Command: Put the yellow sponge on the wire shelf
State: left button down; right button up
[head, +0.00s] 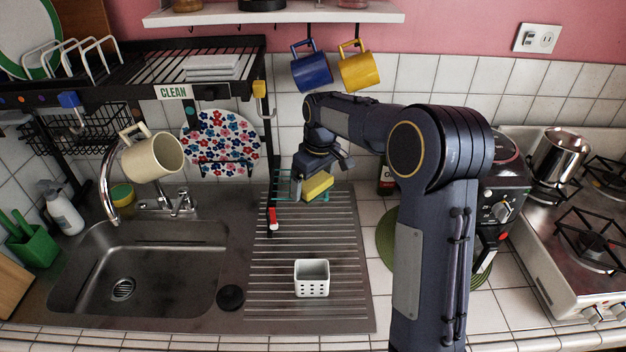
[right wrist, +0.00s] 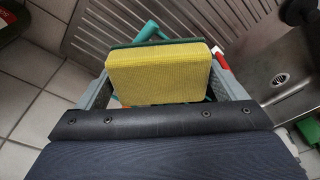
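The yellow sponge (head: 318,186), with a green backing, is tilted above the drainboard in the head view. In the right wrist view the sponge (right wrist: 160,75) fills the space between the two fingers, which appear to touch its ends. My right gripper (head: 314,184) is over the back of the drainboard. Thin teal wirework (head: 284,198), perhaps the wire shelf, shows below and behind the sponge. Teal parts (right wrist: 150,32) also show behind it in the right wrist view, mostly hidden. My left gripper is not in view.
A black dish rack (head: 130,86) with a wire basket (head: 90,132) stands at left. A cream mug (head: 152,156) hangs over the sink (head: 140,270). A red-handled item (head: 272,218) is near the gripper. A white holder (head: 312,278) stands on the drainboard (head: 345,290).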

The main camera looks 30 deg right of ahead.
aim_at(319, 183)
jog(key=shift+o, duration=0.7)
jog(key=shift+r, duration=0.55)
notch_tip(319, 183, up, 11)
jog(key=s, duration=0.2)
jog(key=shift+d+b, duration=0.3)
jog(key=shift+b, duration=0.05)
jog(key=s+a+m+t+y, duration=0.2)
jog(key=s+a+m+y, duration=0.1)
jog(key=s, duration=1.3)
jog(key=s+a+f+m+t, duration=0.1)
jog(key=s+a+f, duration=0.2)
jog(key=s+f, duration=0.2)
jog(key=s+a+f+m, duration=0.1)
jog(key=s+a+f, duration=0.2)
jog(key=s, duration=0.6)
jog(key=shift+a+f+m+t, duration=0.2)
jog(key=shift+f+m+t, duration=0.15)
jog(key=shift+f, duration=0.55)
